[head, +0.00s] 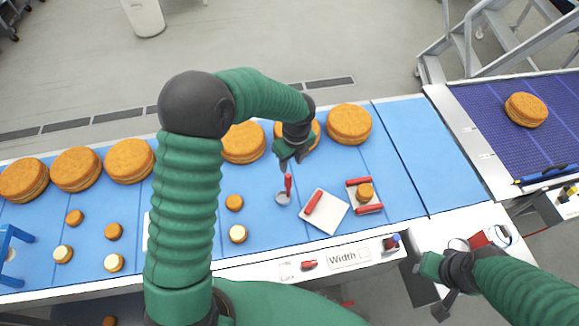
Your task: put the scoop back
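The scoop (283,197) is a small grey cup with a red handle on the blue belt, left of a white board. Its handle points up the picture. My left gripper (291,164) is just above the handle's end, fingers pointing down. Its fingers look spread, with a small gap between them and the handle. My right gripper (436,284) is low at the right, by the front edge of the machine, away from the scoop. Whether its fingers are apart is unclear.
A white board with a red handle (331,219) and a red-handled holder (377,203) bearing a small round (365,190) lie right of the scoop. Large rounds (349,124) line the belt's back; small rounds (238,233) lie at left. The belt's right part (430,150) is clear.

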